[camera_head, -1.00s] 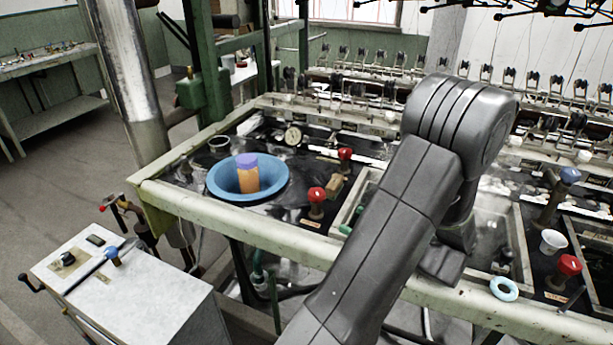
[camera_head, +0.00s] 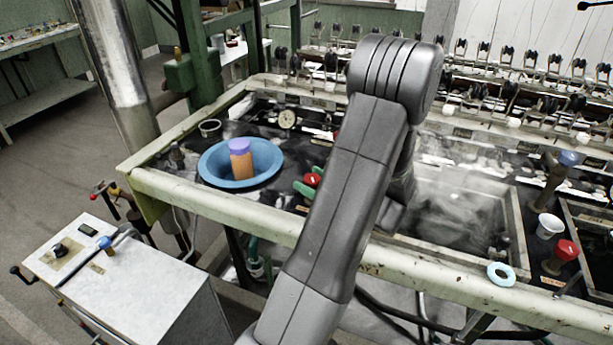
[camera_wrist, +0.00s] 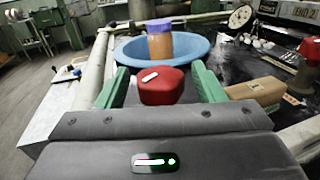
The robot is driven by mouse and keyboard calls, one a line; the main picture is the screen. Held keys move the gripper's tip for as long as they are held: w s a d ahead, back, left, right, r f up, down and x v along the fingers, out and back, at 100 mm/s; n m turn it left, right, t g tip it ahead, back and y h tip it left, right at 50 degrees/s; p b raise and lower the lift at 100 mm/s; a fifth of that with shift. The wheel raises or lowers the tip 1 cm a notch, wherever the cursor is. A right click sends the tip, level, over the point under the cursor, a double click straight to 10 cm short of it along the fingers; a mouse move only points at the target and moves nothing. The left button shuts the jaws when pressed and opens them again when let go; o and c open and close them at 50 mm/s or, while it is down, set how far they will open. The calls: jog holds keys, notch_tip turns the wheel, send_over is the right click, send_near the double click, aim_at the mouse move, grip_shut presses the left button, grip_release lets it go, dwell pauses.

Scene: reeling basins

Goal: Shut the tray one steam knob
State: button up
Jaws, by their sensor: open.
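A red knob (camera_head: 313,179) with a white mark on its top stands at the front of the bench, right of the blue basin. In the wrist view the red knob (camera_wrist: 162,88) sits between the two green fingers of my gripper (camera_wrist: 160,74). The fingers are open, one on each side of it; I cannot tell whether they touch it. In the head view my gripper (camera_head: 308,186) is partly hidden by my arm. A second red knob (camera_wrist: 307,52) stands farther right in the wrist view. No label naming tray one is readable.
The blue basin (camera_head: 213,177) holds an orange jar with a purple lid (camera_head: 240,158). A wooden block (camera_wrist: 258,92) lies right of the gripper. Another red knob (camera_head: 566,250), a white cup (camera_head: 549,225) and a light-blue ring (camera_head: 501,274) are at the right.

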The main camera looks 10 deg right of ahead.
jog(key=shift+x, duration=1.05)
jog(key=c, duration=1)
jog(key=shift+o, duration=0.2)
jog(key=shift+m+t+h, duration=0.3)
jog(key=shift+h, duration=0.1)
jog(key=m+t+h+b, duration=0.2)
jog(key=h, duration=0.1)
jog(key=m+h+b, duration=0.1)
jog(key=shift+w+d+f+m+t+h, duration=0.15)
jog(key=shift+d+m+t+h, duration=0.15)
jog(key=shift+t+h, duration=0.1)
jog(key=shift+d+m+t+h+b, duration=0.15)
jog(key=shift+m+t+h+b, duration=0.15)
jog(key=shift+m+h+b, duration=0.7)
jog(key=shift+h, duration=0.5)
